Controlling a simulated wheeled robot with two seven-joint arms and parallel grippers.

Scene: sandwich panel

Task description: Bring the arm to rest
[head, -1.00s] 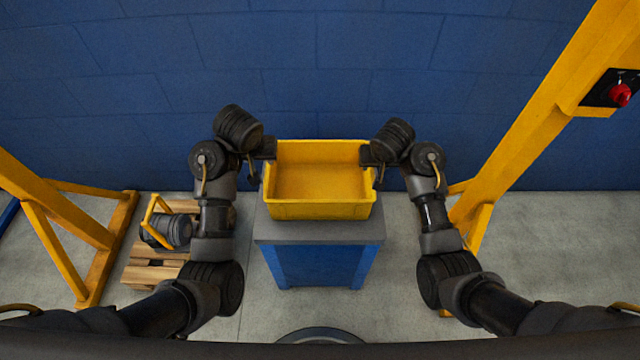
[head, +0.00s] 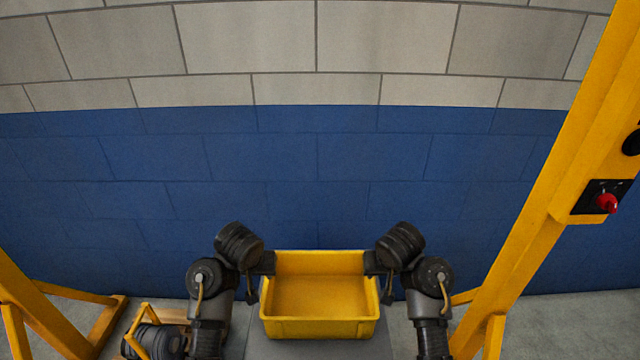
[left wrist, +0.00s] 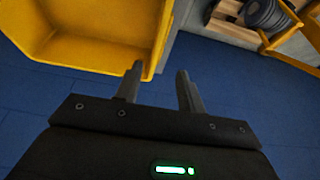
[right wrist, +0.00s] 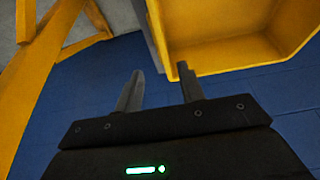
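My left gripper (head: 258,280) is at the left side of a yellow bin (head: 320,328), near its back corner. In the left wrist view the left gripper's fingers (left wrist: 160,70) are spread apart, with nothing seen clamped between them; the bin's edge lies just beyond them. My right gripper (head: 382,280) is at the bin's right side, mirroring the left. In the right wrist view its fingers (right wrist: 160,72) are also spread, near the bin's corner (right wrist: 240,55). Whether any finger touches the bin cannot be told. The bin is upright and looks empty.
The bin stands on a grey-topped table (head: 290,349). A blue and grey wall (head: 320,160) is behind. A yellow frame with a red button (head: 606,204) rises at right, another yellow frame (head: 60,325) at left. A dark cylindrical object with a yellow handle (head: 155,340) is at lower left.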

